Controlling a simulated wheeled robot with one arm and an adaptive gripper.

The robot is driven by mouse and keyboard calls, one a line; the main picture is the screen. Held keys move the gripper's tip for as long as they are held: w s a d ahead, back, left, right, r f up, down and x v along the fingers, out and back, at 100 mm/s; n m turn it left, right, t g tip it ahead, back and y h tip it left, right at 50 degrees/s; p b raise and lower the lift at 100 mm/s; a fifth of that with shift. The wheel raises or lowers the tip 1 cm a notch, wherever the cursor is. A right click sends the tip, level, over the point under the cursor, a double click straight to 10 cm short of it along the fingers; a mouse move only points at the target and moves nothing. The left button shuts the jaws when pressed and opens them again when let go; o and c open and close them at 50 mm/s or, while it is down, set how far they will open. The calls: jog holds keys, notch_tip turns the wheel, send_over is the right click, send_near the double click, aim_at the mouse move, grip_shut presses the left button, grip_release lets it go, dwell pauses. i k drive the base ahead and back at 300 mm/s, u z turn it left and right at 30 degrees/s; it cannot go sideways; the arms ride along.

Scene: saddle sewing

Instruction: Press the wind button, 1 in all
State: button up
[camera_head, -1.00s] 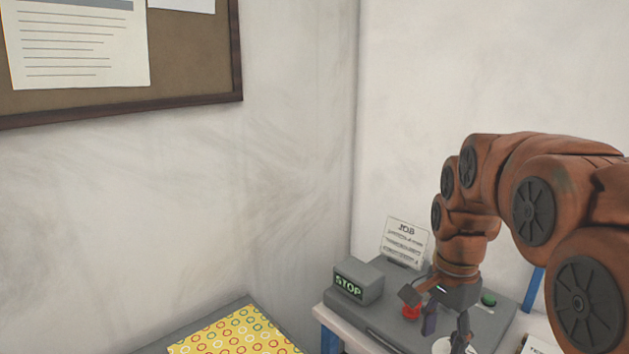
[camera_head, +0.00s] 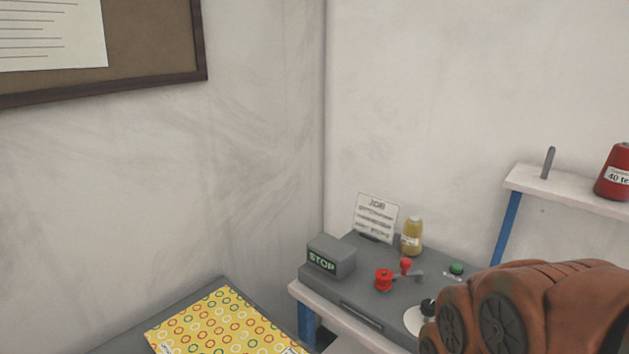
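A grey machine top (camera_head: 360,297) stands in the corner. A round green button (camera_head: 456,268) sits on its right part, and I can read no label by it; it may be the wind button. A small display box (camera_head: 330,257) on the left reads STOP in green. A red spool-like part (camera_head: 383,279) and a red ball-topped lever (camera_head: 405,267) stand in the middle. My arm crosses the lower right; my gripper is out of view.
A yellow thread cone (camera_head: 411,237) and a JOB card (camera_head: 376,216) stand at the back of the machine top. A white shelf (camera_head: 570,190) on a blue post carries a red thread cone (camera_head: 615,172). Yellow ring-patterned cloth (camera_head: 225,325) lies at lower left.

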aim_at(456, 267)
jog(key=z, duration=0.75)
